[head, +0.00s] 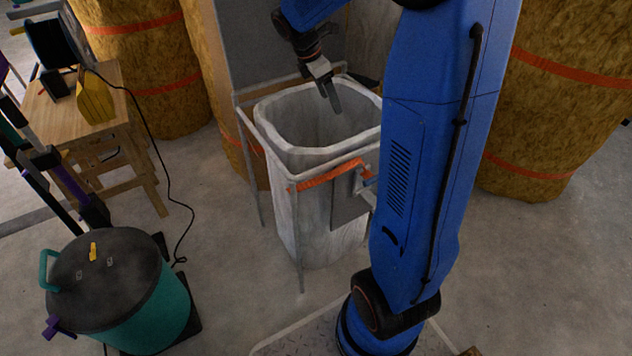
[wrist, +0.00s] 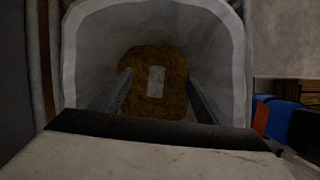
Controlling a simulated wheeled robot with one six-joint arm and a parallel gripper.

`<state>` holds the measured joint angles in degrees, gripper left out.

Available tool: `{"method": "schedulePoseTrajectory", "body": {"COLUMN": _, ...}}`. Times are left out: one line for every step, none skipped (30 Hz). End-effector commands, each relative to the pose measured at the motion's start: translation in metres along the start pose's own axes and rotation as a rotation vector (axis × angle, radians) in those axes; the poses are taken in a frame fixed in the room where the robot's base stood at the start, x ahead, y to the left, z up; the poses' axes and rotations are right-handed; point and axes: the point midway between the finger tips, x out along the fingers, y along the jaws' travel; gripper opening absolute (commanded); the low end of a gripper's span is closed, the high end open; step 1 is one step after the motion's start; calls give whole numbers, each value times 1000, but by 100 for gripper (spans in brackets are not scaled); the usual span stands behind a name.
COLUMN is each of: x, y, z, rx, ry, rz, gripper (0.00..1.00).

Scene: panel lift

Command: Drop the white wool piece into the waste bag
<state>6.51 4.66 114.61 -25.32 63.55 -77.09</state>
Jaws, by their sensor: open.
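The waste bag (head: 279,183) is a whitish open-topped sack hanging in a metal frame, with an orange strap at its front. Its pale rim and inner wall (wrist: 85,50) fill much of the wrist view. My gripper (head: 335,106) points down into the bag's mouth. Its fingers (wrist: 160,98) are apart, with nothing seen gripped. Beyond them, inside the bag, lies a brown woolly mass (wrist: 135,72). A small whitish rectangular piece (wrist: 155,80) shows against it; it looks like the white wool piece, but I cannot tell whether it rests there. The head view hides the bag's bottom.
A teal lidded drum (head: 105,285) stands at the lower left. A wooden stool (head: 75,110) with a yellow tool and a trailing black cable is at the upper left. Large brown wool rolls (head: 150,70) with orange bands stand behind. Grey floor (head: 215,260) is clear left of the bag.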

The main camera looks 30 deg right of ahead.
Motion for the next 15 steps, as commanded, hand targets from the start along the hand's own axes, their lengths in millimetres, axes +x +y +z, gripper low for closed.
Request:
{"method": "schedulePoseTrajectory", "body": {"x": -5, "y": 0, "z": 0, "rx": 0, "ry": 0, "rz": 2, "gripper": 68}}
{"method": "schedulePoseTrajectory", "body": {"x": -8, "y": 1, "z": 0, "rx": 0, "ry": 0, "rz": 3, "gripper": 68}}
{"method": "schedulePoseTrajectory", "body": {"x": -14, "y": 1, "z": 0, "rx": 1, "ry": 0, "rz": 5, "gripper": 68}}
{"method": "schedulePoseTrajectory", "body": {"x": -19, "y": 1, "z": 0, "rx": 1, "ry": 0, "rz": 4, "gripper": 68}}
{"method": "schedulePoseTrajectory", "body": {"x": -24, "y": 1, "z": 0, "rx": 0, "ry": 1, "rz": 4, "gripper": 68}}
{"method": "schedulePoseTrajectory", "body": {"x": -31, "y": 1, "z": 0, "rx": 0, "ry": 1, "rz": 4, "gripper": 68}}
{"method": "schedulePoseTrajectory", "body": {"x": -37, "y": 1, "z": 0, "rx": 0, "ry": 1, "rz": 4, "gripper": 68}}
{"method": "schedulePoseTrajectory", "body": {"x": -44, "y": 1, "z": 0, "rx": 0, "ry": 1, "rz": 5, "gripper": 68}}
{"method": "schedulePoseTrajectory", "body": {"x": -52, "y": 1, "z": 0, "rx": -1, "ry": 1, "rz": 4, "gripper": 68}}
{"method": "schedulePoseTrajectory", "body": {"x": -58, "y": 1, "z": 0, "rx": -1, "ry": 1, "rz": 5, "gripper": 68}}
{"method": "schedulePoseTrajectory", "body": {"x": -64, "y": 1, "z": 0, "rx": 0, "ry": 1, "rz": 6, "gripper": 68}}
{"method": "schedulePoseTrajectory", "body": {"x": -72, "y": 1, "z": 0, "rx": 0, "ry": 0, "rz": 4, "gripper": 68}}
{"method": "schedulePoseTrajectory", "body": {"x": -78, "y": 1, "z": 0, "rx": 0, "ry": 0, "rz": 5, "gripper": 68}}
{"method": "schedulePoseTrajectory", "body": {"x": -84, "y": 1, "z": 0, "rx": -1, "ry": 0, "rz": 5, "gripper": 68}}
{"method": "schedulePoseTrajectory", "body": {"x": -92, "y": 1, "z": 0, "rx": -1, "ry": 0, "rz": 5, "gripper": 68}}
